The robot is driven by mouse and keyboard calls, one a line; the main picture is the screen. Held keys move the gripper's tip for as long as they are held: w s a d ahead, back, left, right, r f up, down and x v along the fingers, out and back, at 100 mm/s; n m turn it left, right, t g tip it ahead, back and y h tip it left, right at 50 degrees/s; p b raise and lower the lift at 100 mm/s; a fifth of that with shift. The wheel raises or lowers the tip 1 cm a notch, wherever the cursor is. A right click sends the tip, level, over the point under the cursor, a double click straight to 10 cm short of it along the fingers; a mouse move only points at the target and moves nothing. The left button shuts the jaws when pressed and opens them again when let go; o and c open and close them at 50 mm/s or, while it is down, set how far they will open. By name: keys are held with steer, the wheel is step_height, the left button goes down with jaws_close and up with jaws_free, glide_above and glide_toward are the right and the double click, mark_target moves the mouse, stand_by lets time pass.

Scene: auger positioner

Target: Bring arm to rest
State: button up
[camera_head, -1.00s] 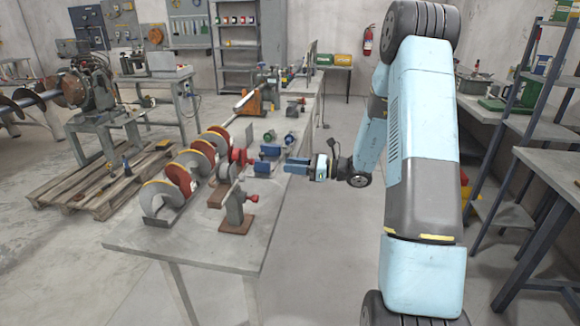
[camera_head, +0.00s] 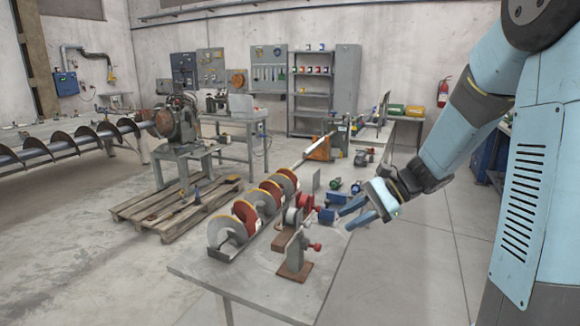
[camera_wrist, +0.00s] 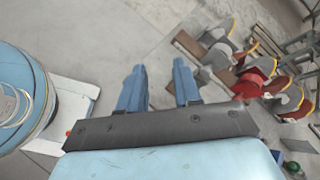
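My gripper (camera_head: 346,219) is at the end of my light blue arm in the head view, just right of the long workbench (camera_head: 215,275). Its two blue fingers point left and down toward the bench's right edge. The upper arm fills the right side of the head view, with the forearm reaching down and left.
The bench holds red and grey auger sections (camera_head: 228,228), a clamp stand (camera_head: 296,258) with a red knob and blue parts (camera_head: 327,216) near the gripper. A pallet (camera_head: 175,205) lies left of it. Clear floor (camera_head: 430,265) lies between bench and arm.

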steer(key=s+d+r+n+t+h, duration=0.2)
steer(key=s+r+n+h, duration=0.1)
steer(key=s, duration=0.3)
steer(key=s+d+r+n+t+h, duration=0.1)
steer(key=s+d+r+n+h, duration=0.2)
steer(key=s, duration=0.3)
steer(key=s+d+r+n+t+h, duration=0.2)
steer(key=s+d+r+n+h, duration=0.1)
steer(key=s, duration=0.4)
steer(key=r+n+h, duration=0.1)
steer(key=n+h, duration=0.1)
steer(key=shift+d+n+t, duration=0.25)
steer(key=shift+n+t, duration=0.05)
